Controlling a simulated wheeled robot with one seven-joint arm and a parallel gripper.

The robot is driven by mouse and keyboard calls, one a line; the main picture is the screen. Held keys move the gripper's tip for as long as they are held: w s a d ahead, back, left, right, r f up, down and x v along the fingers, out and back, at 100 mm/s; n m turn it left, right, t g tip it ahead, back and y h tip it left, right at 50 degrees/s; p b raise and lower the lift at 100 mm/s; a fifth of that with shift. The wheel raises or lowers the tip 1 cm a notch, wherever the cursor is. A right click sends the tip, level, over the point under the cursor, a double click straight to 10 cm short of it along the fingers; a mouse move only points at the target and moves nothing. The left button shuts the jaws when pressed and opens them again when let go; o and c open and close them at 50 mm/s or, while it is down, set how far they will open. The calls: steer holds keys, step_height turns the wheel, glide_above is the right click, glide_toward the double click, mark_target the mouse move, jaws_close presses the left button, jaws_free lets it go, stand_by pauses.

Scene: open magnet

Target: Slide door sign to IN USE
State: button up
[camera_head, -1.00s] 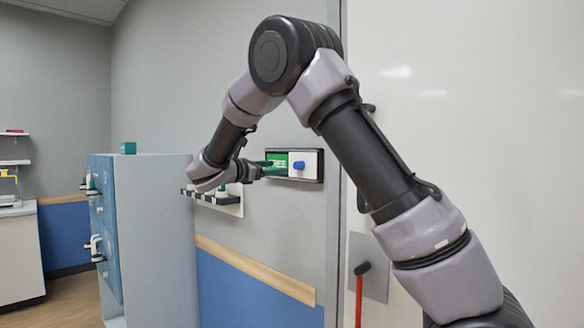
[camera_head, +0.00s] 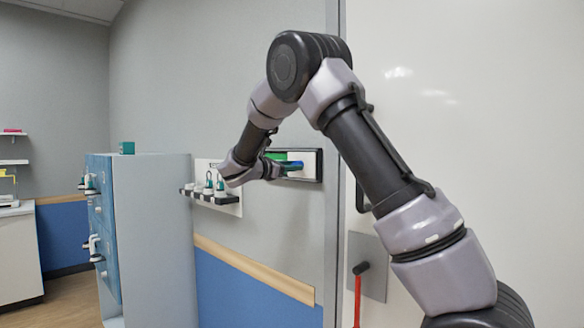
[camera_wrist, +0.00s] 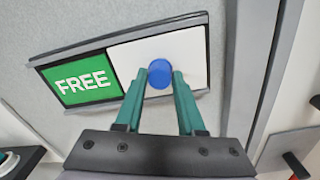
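The door sign (camera_wrist: 86,78) is a dark-framed panel on the grey wall. In the wrist view its left part is green and reads FREE. A white slider plate (camera_wrist: 193,52) covers its right part and bears a round blue knob (camera_wrist: 159,75). My gripper (camera_wrist: 160,73) is open, with its teal fingertips on either side of the knob; a firm touch cannot be made out. In the head view my gripper (camera_head: 288,165) is at the sign (camera_head: 312,177), and my fingers and wrist hide much of it.
A rack with several teal-and-white items (camera_head: 221,186) is on the wall left of the sign. A blue-grey cabinet (camera_head: 155,240) stands further left. A large white door (camera_head: 470,120) lies to the right, with a red-handled tool (camera_head: 358,300) near it.

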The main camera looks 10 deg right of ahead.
jaws_close()
stand_by(1.2)
